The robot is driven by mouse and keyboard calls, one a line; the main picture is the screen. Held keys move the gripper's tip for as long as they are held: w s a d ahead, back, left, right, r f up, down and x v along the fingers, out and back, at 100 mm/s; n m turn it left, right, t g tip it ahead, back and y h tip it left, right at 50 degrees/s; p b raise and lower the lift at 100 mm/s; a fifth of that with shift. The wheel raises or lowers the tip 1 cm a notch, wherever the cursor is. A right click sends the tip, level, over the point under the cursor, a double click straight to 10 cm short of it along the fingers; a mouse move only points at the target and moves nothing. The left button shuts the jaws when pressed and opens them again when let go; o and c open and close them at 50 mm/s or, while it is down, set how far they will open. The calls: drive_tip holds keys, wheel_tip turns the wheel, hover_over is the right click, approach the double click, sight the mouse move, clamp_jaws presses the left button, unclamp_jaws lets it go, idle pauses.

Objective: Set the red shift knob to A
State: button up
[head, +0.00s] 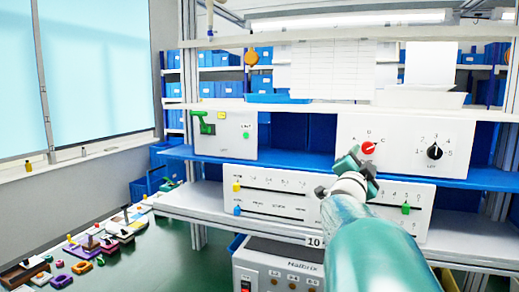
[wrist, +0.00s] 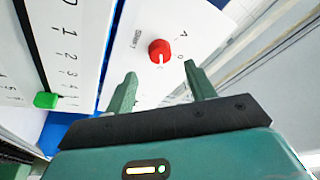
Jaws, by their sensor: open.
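The red shift knob (head: 368,148) is a round knob on the face of a white panel (head: 400,166) on the blue upper shelf. Small letters stand around it; A appears at its left in the head view. In the wrist view the red knob (wrist: 160,49) lies just beyond my fingertips, and its white mark points down between them, toward what looks like C. My gripper (wrist: 161,74) is open and empty, its two fingers apart and short of the knob. In the head view my gripper (head: 358,162) is just below and left of the knob.
A black knob (head: 434,152) sits right of the red one on the same panel. Below is a slider panel (head: 290,205) with a green slider (head: 406,209). A box with a green handle (head: 207,124) stands left. A green table (head: 180,255) holds several small parts.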

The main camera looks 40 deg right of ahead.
sight(368, 149)
drive_tip(key=x, duration=0.5)
drive_tip(key=shift+w+d, duration=0.1)
drive_tip(key=shift+d, duration=0.05)
drive_tip(key=c, duration=1)
